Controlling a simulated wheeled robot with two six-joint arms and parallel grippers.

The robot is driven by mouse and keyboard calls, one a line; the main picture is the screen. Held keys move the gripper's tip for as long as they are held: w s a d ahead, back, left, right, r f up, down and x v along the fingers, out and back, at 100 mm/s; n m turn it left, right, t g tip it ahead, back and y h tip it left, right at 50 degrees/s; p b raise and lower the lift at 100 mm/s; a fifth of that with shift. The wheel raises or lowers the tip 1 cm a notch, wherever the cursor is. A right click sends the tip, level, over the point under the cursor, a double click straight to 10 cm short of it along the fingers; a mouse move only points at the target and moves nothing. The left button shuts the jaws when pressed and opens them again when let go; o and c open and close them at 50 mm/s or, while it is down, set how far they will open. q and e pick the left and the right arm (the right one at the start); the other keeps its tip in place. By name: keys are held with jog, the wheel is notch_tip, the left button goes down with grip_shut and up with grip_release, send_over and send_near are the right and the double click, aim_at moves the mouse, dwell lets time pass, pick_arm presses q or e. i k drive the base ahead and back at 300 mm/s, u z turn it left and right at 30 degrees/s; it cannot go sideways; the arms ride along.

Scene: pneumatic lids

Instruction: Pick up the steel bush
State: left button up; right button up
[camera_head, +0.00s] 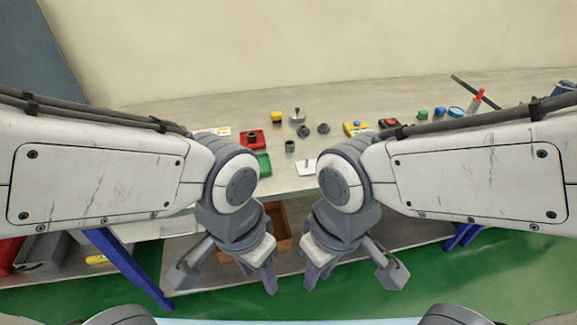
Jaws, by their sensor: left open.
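A small dark grey hollow cylinder (290,146), which looks like the steel bush, stands upright on the workbench (350,100) near its front, left of a white plate. Two other dark round metal parts, one (303,131) and a wider one (323,129), lie just behind it, so which is the bush is not fully certain. My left gripper (258,277) hangs in front of the bench edge, below the bench top, open and empty. My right gripper (319,277) hangs beside it on the right, fingers apart and empty. Neither touches any part.
A red tray (262,143), a green block (263,165), a yellow block (277,117) and a knobbed light part (297,117) surround the metal parts. A white plate (306,168) lies near the front edge. A yellow box (355,128) stands right. A brown box (279,222) sits below the bench.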

aim_at(290, 146)
jog(key=z, duration=0.7)
jog(key=i, duration=1.1)
jog(key=u, duration=0.6)
jog(key=i, duration=0.45)
jog(key=u, duration=0.5)
